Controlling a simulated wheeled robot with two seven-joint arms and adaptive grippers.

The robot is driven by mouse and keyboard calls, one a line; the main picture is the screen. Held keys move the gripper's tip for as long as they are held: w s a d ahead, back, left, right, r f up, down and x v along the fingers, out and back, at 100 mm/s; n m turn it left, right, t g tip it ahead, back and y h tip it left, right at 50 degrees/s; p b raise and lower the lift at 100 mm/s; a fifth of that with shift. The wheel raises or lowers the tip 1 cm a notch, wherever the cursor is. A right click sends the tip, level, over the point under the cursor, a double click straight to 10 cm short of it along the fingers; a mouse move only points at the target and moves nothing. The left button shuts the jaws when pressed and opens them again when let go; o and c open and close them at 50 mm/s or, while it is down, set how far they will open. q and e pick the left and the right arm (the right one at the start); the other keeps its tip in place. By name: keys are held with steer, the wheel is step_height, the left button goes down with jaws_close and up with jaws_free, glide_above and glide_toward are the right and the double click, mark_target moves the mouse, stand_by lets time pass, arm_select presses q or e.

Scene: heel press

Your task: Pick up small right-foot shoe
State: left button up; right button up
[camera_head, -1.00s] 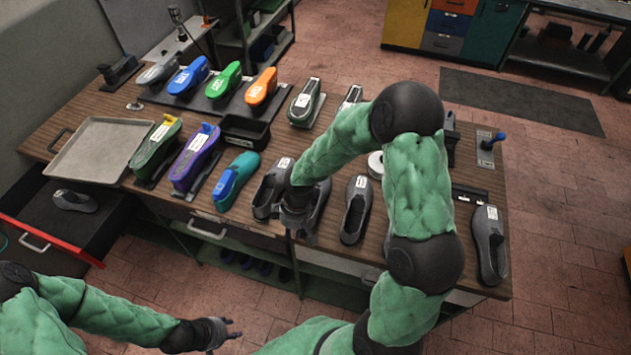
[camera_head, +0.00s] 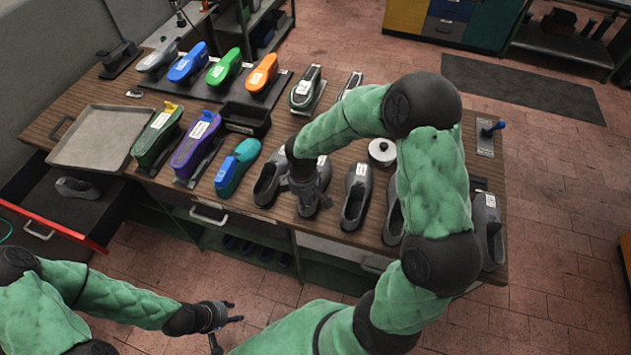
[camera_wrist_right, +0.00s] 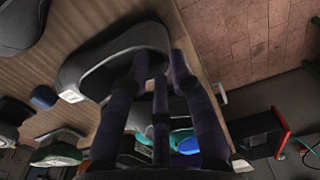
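Several dark grey low shoes with white labels stand in a row along the bench's front edge. One grey shoe (camera_head: 313,206) is partly hidden under my right gripper (camera_head: 308,192). Grey shoes also stand to its left (camera_head: 267,187) and right (camera_head: 356,198). The labels are too small to read, so I cannot tell size or foot. In the right wrist view a grey shoe (camera_wrist_right: 95,62) lies at the fingertips of my right gripper (camera_wrist_right: 160,68). The fingers are spread at one end of its opening; contact is unclear. My left gripper (camera_head: 232,312) is open and empty in front of the bench.
Two more grey shoes stand farther right, one (camera_head: 393,212) partly behind my right arm, another (camera_head: 487,230) at the bench's end. Coloured shoe forms, including a teal one (camera_head: 237,167), stand left. A grey tray (camera_head: 98,138) and black bin (camera_head: 247,118) are on the bench.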

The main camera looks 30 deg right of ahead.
step_height(320, 180, down, 5)
steer(key=shift+f+b, duration=0.1)
steer(key=shift+b, duration=0.25)
jaws_close()
